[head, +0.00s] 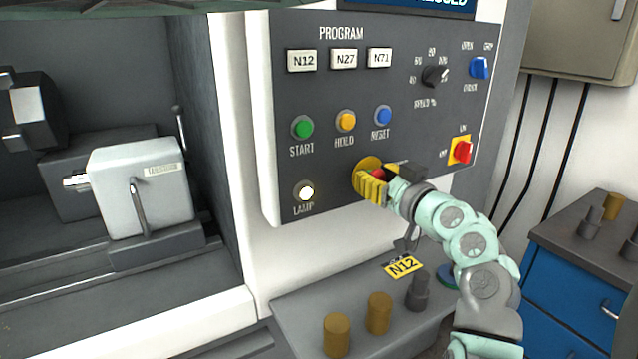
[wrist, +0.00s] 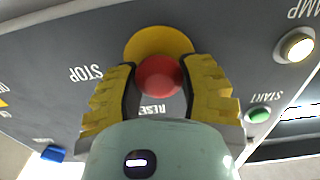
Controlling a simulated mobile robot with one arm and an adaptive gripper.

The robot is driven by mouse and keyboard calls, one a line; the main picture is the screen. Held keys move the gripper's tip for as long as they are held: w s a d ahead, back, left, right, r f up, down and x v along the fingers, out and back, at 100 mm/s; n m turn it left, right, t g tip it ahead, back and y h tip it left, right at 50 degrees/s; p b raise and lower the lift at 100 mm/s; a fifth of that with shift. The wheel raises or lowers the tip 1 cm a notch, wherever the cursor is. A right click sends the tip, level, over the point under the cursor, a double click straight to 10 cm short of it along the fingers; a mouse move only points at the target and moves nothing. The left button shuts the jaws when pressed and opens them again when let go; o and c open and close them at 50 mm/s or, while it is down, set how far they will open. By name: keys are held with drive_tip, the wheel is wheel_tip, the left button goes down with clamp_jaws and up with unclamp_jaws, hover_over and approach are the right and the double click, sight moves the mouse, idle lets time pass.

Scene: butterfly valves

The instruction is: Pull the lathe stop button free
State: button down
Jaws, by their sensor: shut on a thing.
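The stop button is a red mushroom head (wrist: 158,76) on a round yellow backing plate (wrist: 155,41), with STOP lettered beside it in the wrist view. In the head view the yellow plate (head: 368,163) shows low on the lathe's grey control panel (head: 300,170), and the red head is mostly hidden by my gripper. My gripper (head: 372,184) has yellow ridged fingers. In the wrist view my gripper (wrist: 160,82) has one finger on each side of the red head, shut on it.
Above are the green START button (head: 302,127), yellow HOLD button (head: 345,121) and blue RESET button (head: 383,116). A red rotary switch (head: 463,151) is to the right, a lit lamp (head: 306,191) to the left. Brown cylinders (head: 379,313) stand on the bench below, near a yellow N12 tag (head: 403,267).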

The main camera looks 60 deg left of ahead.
drive_tip(key=shift+r, duration=0.15)
drive_tip(key=shift+c, duration=2.3)
unclamp_jaws()
drive_tip(key=shift+d, duration=0.1)
drive_tip(key=d, duration=1.2)
drive_tip(key=shift+s, duration=0.45)
